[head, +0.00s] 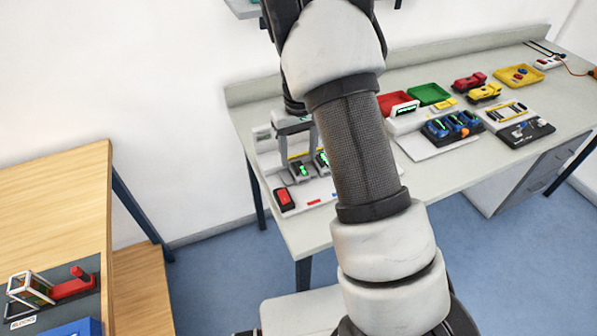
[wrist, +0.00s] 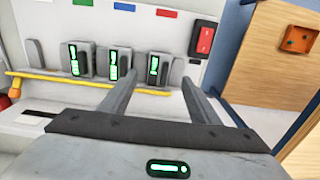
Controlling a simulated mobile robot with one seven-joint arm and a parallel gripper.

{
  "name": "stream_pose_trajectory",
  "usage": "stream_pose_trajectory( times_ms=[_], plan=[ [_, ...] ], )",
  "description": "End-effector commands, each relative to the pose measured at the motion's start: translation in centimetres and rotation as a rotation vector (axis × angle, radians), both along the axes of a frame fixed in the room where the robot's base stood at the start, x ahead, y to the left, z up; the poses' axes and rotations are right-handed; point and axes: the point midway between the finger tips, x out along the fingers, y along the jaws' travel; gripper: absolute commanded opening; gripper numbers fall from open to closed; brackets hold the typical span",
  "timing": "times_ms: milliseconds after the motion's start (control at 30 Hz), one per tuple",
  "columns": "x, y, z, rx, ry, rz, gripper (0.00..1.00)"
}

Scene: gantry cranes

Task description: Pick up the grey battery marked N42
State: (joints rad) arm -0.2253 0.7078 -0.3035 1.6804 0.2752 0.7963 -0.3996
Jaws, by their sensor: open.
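Several grey batteries with green displays stand in a row on a pale panel. In the wrist view they are a left one (wrist: 79,60), a middle one (wrist: 114,66) and a right one (wrist: 158,68). The head view shows one grey battery (head: 301,171) near the red switch and part of another (head: 321,160). The markings are too small to read, so I cannot tell which is N42. My gripper (wrist: 160,82) is open and empty; in the wrist view its fingertips appear either side of the right battery. It also shows in the head view (head: 299,156), above the panel.
A red switch (wrist: 204,39) sits beside the row, and a yellow bar (wrist: 130,88) runs along it. Farther along the bench are a red tray (head: 393,102), a green tray (head: 429,94) and a rack of blue items (head: 452,125). A wooden table (head: 60,200) stands left.

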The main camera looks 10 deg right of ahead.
Motion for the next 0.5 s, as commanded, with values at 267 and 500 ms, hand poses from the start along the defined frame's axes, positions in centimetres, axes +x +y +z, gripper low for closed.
stream_pose_trajectory(
  times_ms=[267, 500],
  plan=[
    [0.1, -0.1, -2.5, -0.002, 0.004, 0.0, 0.56],
    [0.4, -0.2, -5.5, 0.0, 0.0, 0.0, 0.56]
  ],
)
